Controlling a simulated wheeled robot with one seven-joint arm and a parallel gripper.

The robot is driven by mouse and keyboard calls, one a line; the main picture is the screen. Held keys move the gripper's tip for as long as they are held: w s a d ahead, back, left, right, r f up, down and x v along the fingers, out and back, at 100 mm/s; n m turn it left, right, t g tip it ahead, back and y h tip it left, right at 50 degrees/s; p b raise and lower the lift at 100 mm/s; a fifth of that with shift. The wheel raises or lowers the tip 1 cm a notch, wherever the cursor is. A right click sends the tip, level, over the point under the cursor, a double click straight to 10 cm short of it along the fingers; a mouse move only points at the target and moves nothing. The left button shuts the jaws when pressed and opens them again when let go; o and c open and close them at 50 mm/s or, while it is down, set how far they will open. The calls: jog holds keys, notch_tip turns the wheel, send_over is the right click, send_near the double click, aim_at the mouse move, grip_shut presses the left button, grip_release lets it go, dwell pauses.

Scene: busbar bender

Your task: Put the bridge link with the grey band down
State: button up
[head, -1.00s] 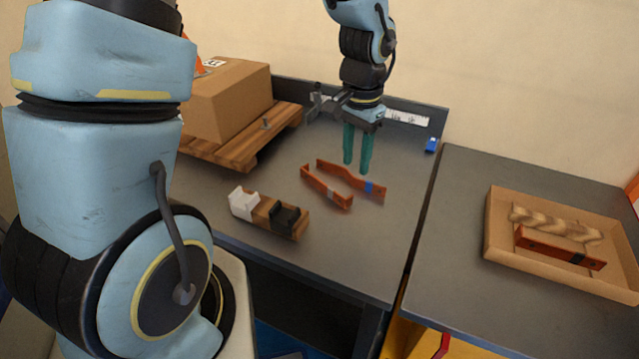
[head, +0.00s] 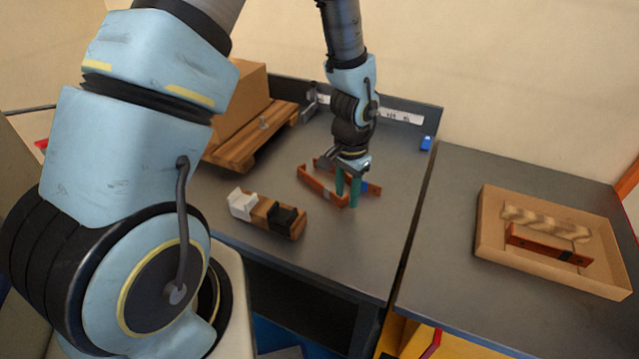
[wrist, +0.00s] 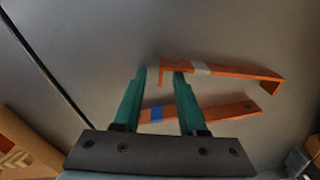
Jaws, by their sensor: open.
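The bridge link with the grey band (wrist: 238,75) is a copper-orange bar with bent ends lying on the grey bench. It also shows in the head view (head: 318,186), beside my fingers. My gripper (wrist: 160,73) has its two green fingers apart and holds nothing. In the wrist view its tips are at the left end of the grey-banded link. A second link with a blue band (wrist: 215,112) lies beside it, partly behind my fingers. In the head view my gripper (head: 347,200) is low over both links. I cannot tell whether the fingers touch either.
A wooden block with a white and a black holder (head: 268,213) stands in front on the bench. A cardboard box on a wooden pallet (head: 235,150) is at the back left. On the right table, a cardboard tray (head: 487,235) holds a black-banded link (head: 535,244). A small blue object (head: 426,143) lies at the back.

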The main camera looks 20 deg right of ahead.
jog(key=shift+c, duration=0.3)
grip_shut()
dwell(1.1)
